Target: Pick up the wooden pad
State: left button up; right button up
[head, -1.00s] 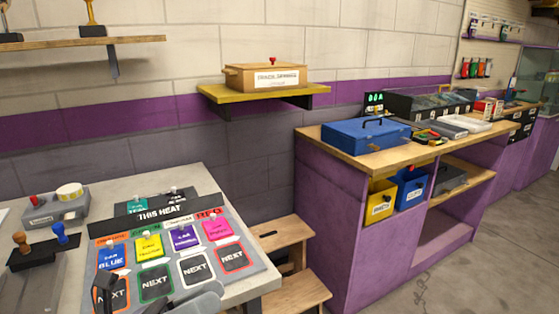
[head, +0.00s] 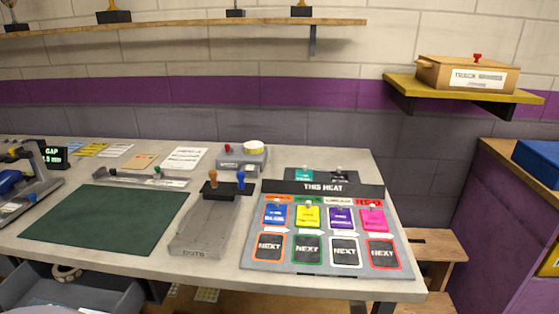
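On the table, a black holder (head: 228,193) carries an upright piece with a brown wooden knob (head: 213,179) and one with a blue knob (head: 241,180). The wooden-knobbed piece is the only pad-like wooden thing I make out. Its lower part is hidden in the holder, so I cannot tell for sure that it is the wooden pad. The holder is at the back end of a long grey block (head: 205,233). Neither of my grippers is in view.
A green mat (head: 105,217) lies left of the grey block, and a THIS HEAT board (head: 325,240) with coloured cards lies right of it. An open drawer (head: 95,293) shows below the table's front left.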

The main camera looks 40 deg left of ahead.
aim_at(212, 174)
jog(key=u, duration=1.55)
